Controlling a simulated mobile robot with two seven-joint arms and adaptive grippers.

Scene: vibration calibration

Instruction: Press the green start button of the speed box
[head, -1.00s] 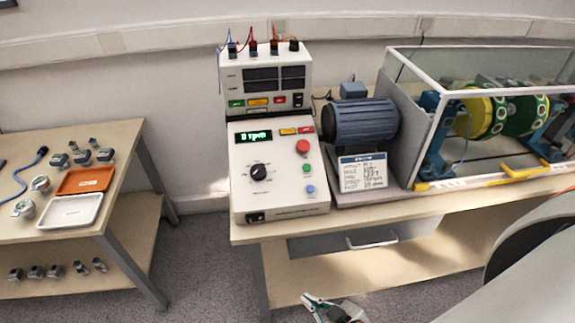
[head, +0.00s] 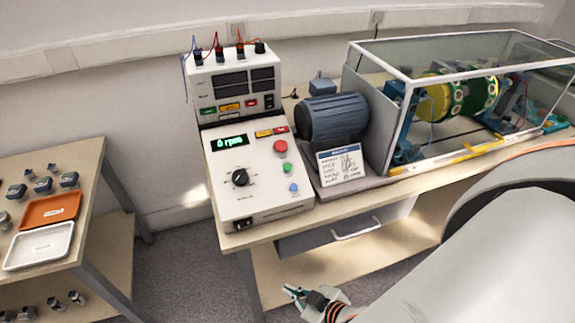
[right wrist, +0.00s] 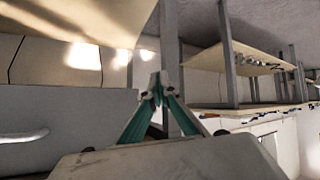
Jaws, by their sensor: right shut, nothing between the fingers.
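The speed box (head: 262,200) is a white sloped console on the bench, with a green display reading 0 rpm. The green start button (head: 287,168) sits on its right side, below a larger red button (head: 280,147) and above a blue button (head: 294,188). A black knob (head: 240,177) is on the left of the panel. My right gripper (head: 290,290) is low in front of the bench, below the box and apart from it. In the right wrist view its fingers (right wrist: 158,88) meet at the tips, with nothing between them. My left gripper is not in view.
A power unit (head: 236,85) with cables stands behind the box. A blue motor (head: 335,115) with a label card (head: 341,164) and a glass-walled rig (head: 470,95) stand to the right. A drawer (head: 345,231) is under the bench top. A side table with trays (head: 40,246) is at left.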

